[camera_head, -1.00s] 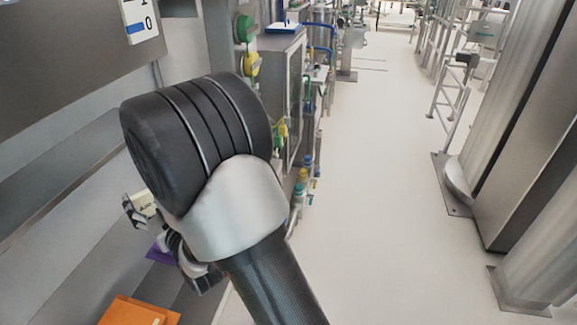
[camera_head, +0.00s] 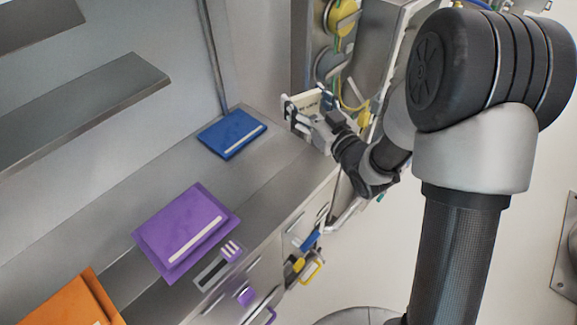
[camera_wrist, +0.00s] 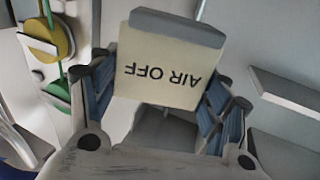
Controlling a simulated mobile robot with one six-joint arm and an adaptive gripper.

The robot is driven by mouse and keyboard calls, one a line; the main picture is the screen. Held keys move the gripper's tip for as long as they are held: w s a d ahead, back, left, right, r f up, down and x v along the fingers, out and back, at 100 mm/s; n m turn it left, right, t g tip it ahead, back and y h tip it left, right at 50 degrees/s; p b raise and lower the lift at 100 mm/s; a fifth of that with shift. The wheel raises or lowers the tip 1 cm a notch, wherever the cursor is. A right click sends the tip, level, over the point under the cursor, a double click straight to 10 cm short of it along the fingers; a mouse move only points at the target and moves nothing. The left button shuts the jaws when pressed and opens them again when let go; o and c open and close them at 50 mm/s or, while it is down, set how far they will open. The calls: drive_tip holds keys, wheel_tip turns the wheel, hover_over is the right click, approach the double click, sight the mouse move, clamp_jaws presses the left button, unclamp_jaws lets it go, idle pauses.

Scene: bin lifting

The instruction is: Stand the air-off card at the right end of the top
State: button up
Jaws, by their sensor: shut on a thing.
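The air-off card (camera_head: 312,101) is a cream plate with dark lettering. In the wrist view the card (camera_wrist: 160,72) reads AIR OFF upside down and has a grey strip along one edge. My gripper (camera_head: 304,116) is shut on it; in the wrist view the blue-padded fingers of my gripper (camera_wrist: 158,98) hold its two sides. In the head view the card is at the right end of the grey top (camera_head: 262,180), beyond the blue pad. I cannot tell whether its lower edge touches the top, because my fingers cover it.
A blue pad (camera_head: 231,134), a purple pad (camera_head: 187,230) and an orange pad (camera_head: 75,302) lie along the top. A grey shelf (camera_head: 85,105) is on the wall above. Pipes and a yellow valve (camera_head: 343,17) stand behind the right end. The top right of the blue pad looks bare.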

drive_tip(key=s+a+f+n+g+y, duration=0.3)
drive_tip(key=a+n+g+y, duration=0.1)
drive_tip(key=a, duration=0.2)
drive_tip(key=shift+d+f+b, duration=0.15)
drive_tip(key=shift+f+b, duration=3.3)
drive_tip(key=shift+f, duration=5.95)
drive_tip(key=shift+f+b, duration=0.25)
drive_tip(key=shift+b, duration=0.05)
drive_tip(key=o, duration=1.1)
drive_tip(key=shift+r, duration=0.1)
